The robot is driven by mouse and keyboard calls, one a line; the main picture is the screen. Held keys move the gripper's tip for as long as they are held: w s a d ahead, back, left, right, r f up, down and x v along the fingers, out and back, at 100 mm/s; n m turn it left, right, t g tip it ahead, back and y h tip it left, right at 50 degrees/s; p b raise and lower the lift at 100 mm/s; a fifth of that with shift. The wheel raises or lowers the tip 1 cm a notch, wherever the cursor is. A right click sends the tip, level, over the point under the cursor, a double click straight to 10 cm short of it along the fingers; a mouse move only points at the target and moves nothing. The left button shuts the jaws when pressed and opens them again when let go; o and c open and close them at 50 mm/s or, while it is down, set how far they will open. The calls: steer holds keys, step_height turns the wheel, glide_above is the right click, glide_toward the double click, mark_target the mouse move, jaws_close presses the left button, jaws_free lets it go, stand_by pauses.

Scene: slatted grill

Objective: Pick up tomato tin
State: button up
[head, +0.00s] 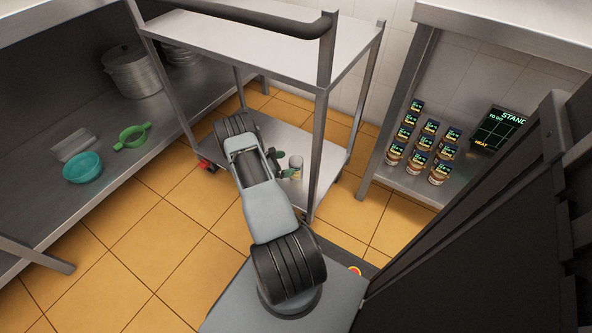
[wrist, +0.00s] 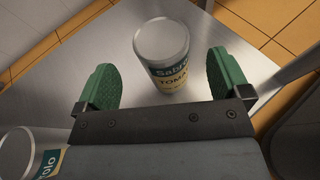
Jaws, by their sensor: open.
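The tomato tin (wrist: 165,60) stands upright on the lower shelf of a metal trolley in the wrist view. My gripper (wrist: 170,78) is open, with one green finger on each side of the tin's near part. The tin lies between and slightly beyond the fingertips, nearer the right finger. I cannot tell whether either finger touches it. In the head view the tin (head: 296,162) shows small beside my gripper (head: 281,166), low over the shelf.
Another tin (wrist: 22,155) is at the lower left of the wrist view, partly cut off. Stacked cans (head: 428,145) stand on a shelf at right.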

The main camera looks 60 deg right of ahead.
mark_target(296, 162)
steer(key=b+x, duration=0.2)
steer(key=x, duration=0.2)
steer(key=shift+s+d+f, duration=0.15)
steer(key=shift+s+f, duration=0.05)
steer(key=shift+s, duration=0.1)
steer(key=shift+s+d, duration=0.2)
steer(key=shift+d, duration=0.1)
steer(key=shift+c, duration=0.4)
steer(key=c, duration=1.2)
